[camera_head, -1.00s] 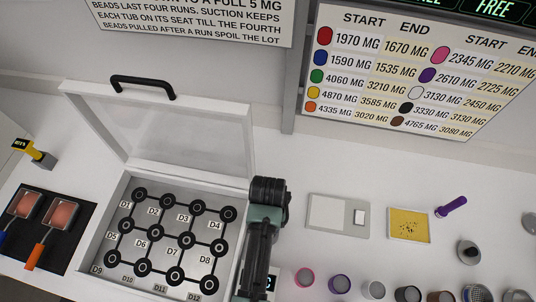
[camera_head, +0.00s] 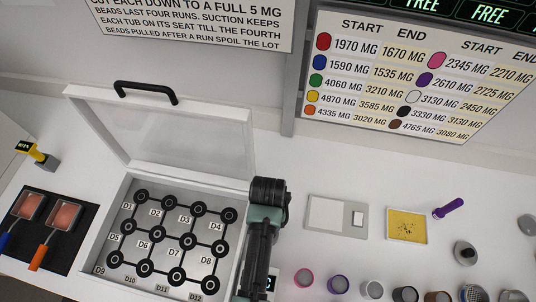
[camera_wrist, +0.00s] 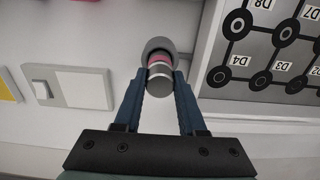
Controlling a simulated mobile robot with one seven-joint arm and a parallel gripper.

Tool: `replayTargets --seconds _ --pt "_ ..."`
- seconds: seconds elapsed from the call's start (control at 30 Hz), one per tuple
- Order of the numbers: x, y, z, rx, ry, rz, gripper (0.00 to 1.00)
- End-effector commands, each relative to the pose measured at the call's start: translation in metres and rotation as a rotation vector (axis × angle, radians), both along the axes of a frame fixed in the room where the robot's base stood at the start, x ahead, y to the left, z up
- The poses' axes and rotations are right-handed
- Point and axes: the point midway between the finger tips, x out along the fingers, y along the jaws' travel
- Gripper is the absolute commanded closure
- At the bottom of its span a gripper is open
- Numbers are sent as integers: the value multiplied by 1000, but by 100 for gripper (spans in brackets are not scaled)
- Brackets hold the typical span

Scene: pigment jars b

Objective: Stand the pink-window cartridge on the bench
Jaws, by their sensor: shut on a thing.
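The pink-window cartridge (camera_wrist: 159,61) shows in the wrist view as a short cylinder with a pink band and grey ends. A wider round grey part shows at its far end. My gripper (camera_wrist: 162,84) is shut on it, with one blue finger on each side. The white bench (camera_wrist: 125,120) lies beyond. I cannot tell whether the cartridge touches the bench. In the head view my arm hides the gripper and the cartridge; the bench (camera_head: 320,170) shows around it.
An open-lidded white box (camera_head: 112,215) with several black ring seats stands left of my arm. Several jars, one pink-rimmed (camera_head: 303,278), line the front.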

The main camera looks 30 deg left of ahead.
Motion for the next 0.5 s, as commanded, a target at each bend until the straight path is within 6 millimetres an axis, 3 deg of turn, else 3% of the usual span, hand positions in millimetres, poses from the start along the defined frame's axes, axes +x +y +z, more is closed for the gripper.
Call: replayTargets --seconds 0.5 --pt "0 0 20 0 0 0 100"
